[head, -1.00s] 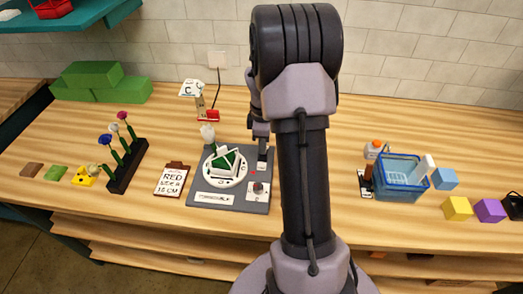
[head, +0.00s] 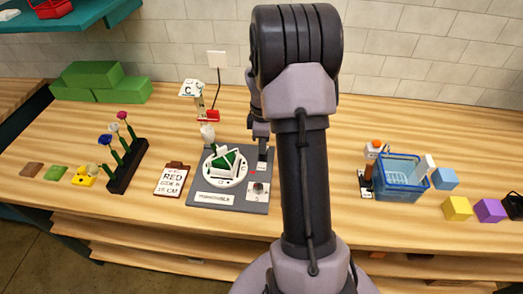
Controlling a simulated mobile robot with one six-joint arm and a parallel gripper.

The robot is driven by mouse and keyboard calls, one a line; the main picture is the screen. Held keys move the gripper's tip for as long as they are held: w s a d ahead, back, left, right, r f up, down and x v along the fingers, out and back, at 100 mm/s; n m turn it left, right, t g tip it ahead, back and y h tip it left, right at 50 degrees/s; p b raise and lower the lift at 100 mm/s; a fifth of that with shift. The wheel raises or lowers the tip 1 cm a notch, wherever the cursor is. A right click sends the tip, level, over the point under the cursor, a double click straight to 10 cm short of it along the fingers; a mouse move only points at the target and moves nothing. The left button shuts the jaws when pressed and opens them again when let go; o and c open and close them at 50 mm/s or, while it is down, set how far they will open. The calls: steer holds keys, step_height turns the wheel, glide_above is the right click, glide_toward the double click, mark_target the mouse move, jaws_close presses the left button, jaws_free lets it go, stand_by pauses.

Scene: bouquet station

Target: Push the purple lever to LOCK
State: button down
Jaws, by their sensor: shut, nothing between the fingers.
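A grey station board (head: 228,204) lies on the wooden table, left of my arm. It carries a round white dial (head: 225,168) with a green and white holder on top. A small knob or switch (head: 258,188) sits at its lower right. I cannot make out a purple lever or a LOCK mark; my arm may hide part of the board's right side. My gripper (head: 261,150) is shut and empty, pointing down over the board's upper right edge. Whether its tips touch anything is too small to tell.
A flower rack (head: 126,167) and a clipboard (head: 172,179) stand left of the board. A lettered stand (head: 193,90) is behind it. Green blocks (head: 92,75) lie at the back left. A blue basket (head: 400,178) and coloured cubes (head: 457,208) are at the right.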

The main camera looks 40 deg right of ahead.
steer(key=shift+w+d+r+p, duration=0.2)
steer(key=shift+d+r+p, duration=0.1)
steer(key=shift+r+p, duration=0.2)
step_height(320, 180, up, 6)
steer(key=p, duration=0.5)
steer(key=shift+s+a+f, duration=0.1)
steer(key=shift+a+f, duration=0.05)
